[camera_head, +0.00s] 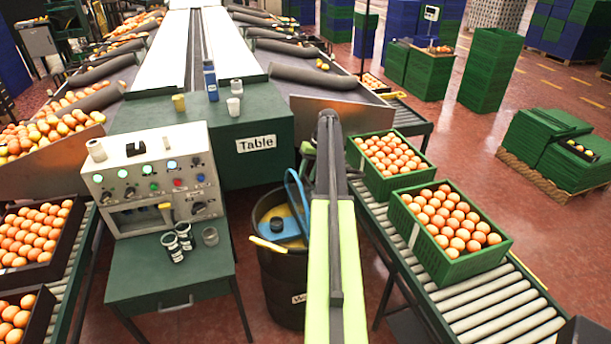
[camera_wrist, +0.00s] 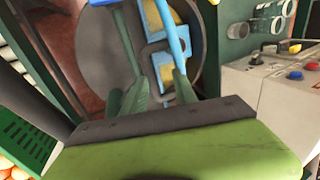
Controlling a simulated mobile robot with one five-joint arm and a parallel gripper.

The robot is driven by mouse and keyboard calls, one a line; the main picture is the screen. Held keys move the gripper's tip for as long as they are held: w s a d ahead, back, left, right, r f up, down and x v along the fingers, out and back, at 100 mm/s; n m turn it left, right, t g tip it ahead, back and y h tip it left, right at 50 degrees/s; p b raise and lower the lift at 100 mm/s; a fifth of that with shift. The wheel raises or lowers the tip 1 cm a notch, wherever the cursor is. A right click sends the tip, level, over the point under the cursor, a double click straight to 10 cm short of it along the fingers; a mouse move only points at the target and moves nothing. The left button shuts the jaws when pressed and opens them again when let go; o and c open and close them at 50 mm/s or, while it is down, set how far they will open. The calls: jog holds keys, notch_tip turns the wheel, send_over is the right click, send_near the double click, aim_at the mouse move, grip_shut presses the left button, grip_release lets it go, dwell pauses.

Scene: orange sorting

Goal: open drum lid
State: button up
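A black drum (camera_head: 283,285) stands beside the table, partly hidden behind my arm. A blue piece (camera_head: 284,231) with a dark knob and a tall blue loop handle shows at its top, with yellow around it. I cannot tell whether this is the lid. In the wrist view a grey round surface (camera_wrist: 97,62) fills the drum's top, with a blue bar (camera_wrist: 173,40) and yellow patches on it. My gripper (camera_wrist: 158,88) has its two green fingers apart over the drum, the right one against or in front of the blue bar. Contact is unclear. The head view hides the fingertips behind my arm.
A control panel (camera_head: 150,178) and a green stand (camera_head: 172,270) are left of the drum. A roller conveyor (camera_head: 490,300) with green crates of oranges (camera_head: 458,258) runs on the right. The green table (camera_head: 240,130) stands behind. Open red floor lies beyond the conveyor.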

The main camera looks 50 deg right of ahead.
jog(key=p+v, duration=1.1)
jog(key=v, duration=0.2)
jog(key=shift+r, duration=0.25)
jog(key=shift+s, duration=0.1)
